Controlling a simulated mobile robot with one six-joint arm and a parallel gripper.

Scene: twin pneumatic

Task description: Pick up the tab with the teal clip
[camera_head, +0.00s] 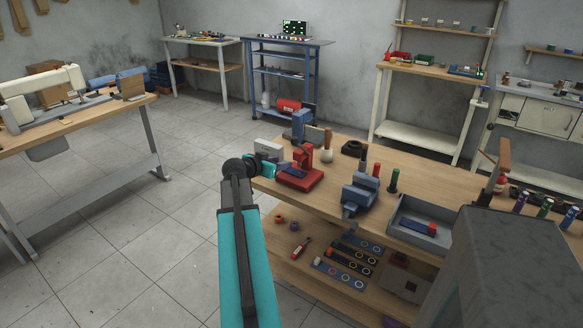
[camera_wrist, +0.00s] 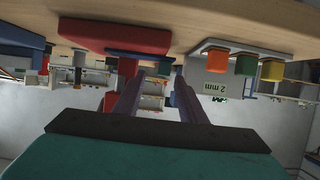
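I cannot pick out a tab with a teal clip for certain in either view. In the wrist view, which looks upside down, a pale plate (camera_wrist: 225,47) on the wooden bench carries an orange block (camera_wrist: 212,60), a green block (camera_wrist: 245,65) and a yellow block (camera_wrist: 272,70). They lie right of my gripper (camera_wrist: 157,82), whose two fingers are apart with nothing seen gripped. In the head view my gripper (camera_head: 268,165) is at the bench's left end, beside a red device (camera_head: 300,178) and a white block (camera_head: 268,148).
The red device's base also shows in the wrist view (camera_wrist: 115,37), close to my fingertips. The wooden bench (camera_head: 335,190) also holds a blue vise (camera_head: 360,192) and a grey tray (camera_head: 418,238). Its lower shelf holds several strips and tools. Floor left of the bench is clear.

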